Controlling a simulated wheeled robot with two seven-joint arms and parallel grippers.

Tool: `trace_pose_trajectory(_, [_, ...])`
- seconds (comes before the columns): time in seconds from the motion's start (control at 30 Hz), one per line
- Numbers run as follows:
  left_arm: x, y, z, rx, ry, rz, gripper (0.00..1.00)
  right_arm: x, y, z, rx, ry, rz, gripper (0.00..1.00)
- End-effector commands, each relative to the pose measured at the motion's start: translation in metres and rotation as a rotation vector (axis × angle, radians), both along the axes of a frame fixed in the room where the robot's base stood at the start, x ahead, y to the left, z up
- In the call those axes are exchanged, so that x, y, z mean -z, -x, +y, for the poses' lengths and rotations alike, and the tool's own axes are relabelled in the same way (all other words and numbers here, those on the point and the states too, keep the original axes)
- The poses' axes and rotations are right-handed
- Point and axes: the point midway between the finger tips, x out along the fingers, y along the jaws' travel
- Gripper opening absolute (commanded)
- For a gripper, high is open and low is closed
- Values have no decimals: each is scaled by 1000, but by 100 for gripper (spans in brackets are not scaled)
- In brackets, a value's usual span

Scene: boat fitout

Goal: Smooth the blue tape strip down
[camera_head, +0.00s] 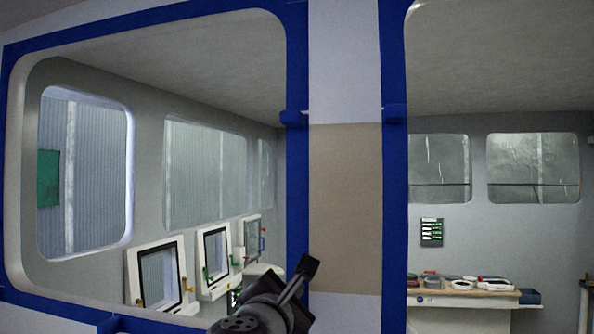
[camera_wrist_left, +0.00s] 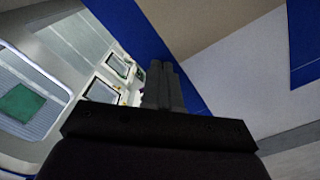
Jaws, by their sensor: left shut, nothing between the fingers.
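Blue tape borders the left window opening; its right vertical strip (camera_head: 297,60) runs down beside a tan panel. A second vertical blue strip (camera_head: 394,220) borders the right opening. A small blue tab (camera_head: 293,118) stands out from the first strip, and another tab (camera_head: 394,113) from the second. My left gripper (camera_head: 308,268) is shut and empty, in front of the lower part of the first strip. In the left wrist view its closed fingers (camera_wrist_left: 163,75) overlap a blue strip (camera_wrist_left: 130,30); I cannot tell whether they touch it. My right gripper is out of view.
The tan panel (camera_head: 345,210) lies between the strips on the white wall. Through the left opening stand several white framed windows (camera_head: 155,275). Through the right opening is a bench (camera_head: 465,299) with small items. Space in front of the panel is clear.

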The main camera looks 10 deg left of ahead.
Motion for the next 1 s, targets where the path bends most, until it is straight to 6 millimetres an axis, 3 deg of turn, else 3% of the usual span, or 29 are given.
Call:
trace_pose_trajectory(0.33, [3,1,0,0,0,0,0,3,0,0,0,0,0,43])
trace_pose_trajectory(0.7, [33,-1,0,0,0,0,0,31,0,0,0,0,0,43])
trace_pose_trajectory(1.0, [30,-1,0,0,0,0,0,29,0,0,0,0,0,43])
